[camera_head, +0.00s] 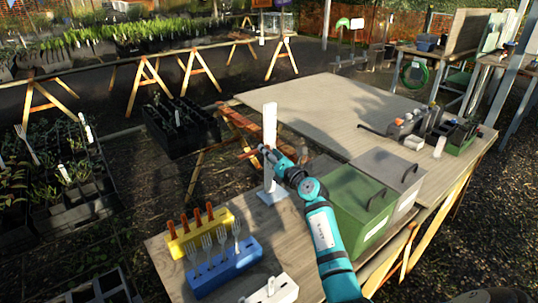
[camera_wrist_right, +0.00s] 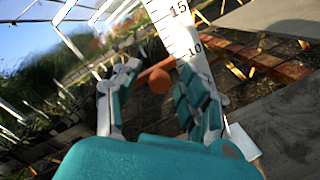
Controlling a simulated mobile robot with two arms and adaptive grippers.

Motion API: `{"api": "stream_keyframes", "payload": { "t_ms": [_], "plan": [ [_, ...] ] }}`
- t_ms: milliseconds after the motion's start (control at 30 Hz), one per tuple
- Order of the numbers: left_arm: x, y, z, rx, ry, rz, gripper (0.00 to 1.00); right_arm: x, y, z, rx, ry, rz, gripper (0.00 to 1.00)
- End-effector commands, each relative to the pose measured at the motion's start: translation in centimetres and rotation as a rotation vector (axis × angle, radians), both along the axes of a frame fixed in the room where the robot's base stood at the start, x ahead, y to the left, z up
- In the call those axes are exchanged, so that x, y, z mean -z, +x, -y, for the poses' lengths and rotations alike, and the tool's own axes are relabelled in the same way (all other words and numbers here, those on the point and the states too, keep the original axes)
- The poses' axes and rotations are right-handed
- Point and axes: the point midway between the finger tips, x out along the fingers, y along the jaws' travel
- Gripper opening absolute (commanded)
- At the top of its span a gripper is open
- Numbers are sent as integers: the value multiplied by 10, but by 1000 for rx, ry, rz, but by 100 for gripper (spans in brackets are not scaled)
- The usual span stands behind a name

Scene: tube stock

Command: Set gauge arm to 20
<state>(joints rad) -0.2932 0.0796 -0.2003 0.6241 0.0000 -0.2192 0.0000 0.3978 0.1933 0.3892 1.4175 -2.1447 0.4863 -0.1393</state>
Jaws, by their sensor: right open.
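The gauge is a white upright post (camera_head: 269,125) on a white base, standing near the table's left edge. In the right wrist view its scale (camera_wrist_right: 178,28) shows the marks 15 and 10. The orange-red gauge arm (camera_head: 246,154) sticks out sideways from the post. In the wrist view its round end (camera_wrist_right: 160,81) lies between my right gripper's fingers, and the arm meets the post near or just below the 10 mark. My right gripper (camera_head: 266,153) is open, its fingers (camera_wrist_right: 157,75) on either side of the arm's end with gaps visible. My left gripper is out of view.
A yellow rack (camera_head: 199,234) with several orange-handled tools and a blue rack (camera_head: 225,268) with forks stand at the front left. A green box (camera_head: 358,206) and a grey box (camera_head: 388,173) stand right of the gauge. The table's back (camera_head: 320,105) is clear.

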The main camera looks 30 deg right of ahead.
Motion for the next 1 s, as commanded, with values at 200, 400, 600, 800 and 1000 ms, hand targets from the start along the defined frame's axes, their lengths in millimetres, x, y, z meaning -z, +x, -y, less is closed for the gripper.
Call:
{"api": "stream_keyframes", "payload": {
  "t_ms": [200, 400, 600, 800, 1000],
  "plan": [
    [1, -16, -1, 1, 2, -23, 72, 0, 3, 0, 0, 0, 0, 44],
    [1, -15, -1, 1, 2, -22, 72, 0, 3, 0, 0, 0, 0, 32],
    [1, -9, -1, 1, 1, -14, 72, 0, 3, 0, 0, 1, 0, 6],
    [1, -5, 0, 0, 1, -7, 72, 0, 3, 0, -1, 1, 1, 0],
    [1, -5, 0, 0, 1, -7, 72, 0, 3, -1, -1, 1, 0, 0]
  ]
}}
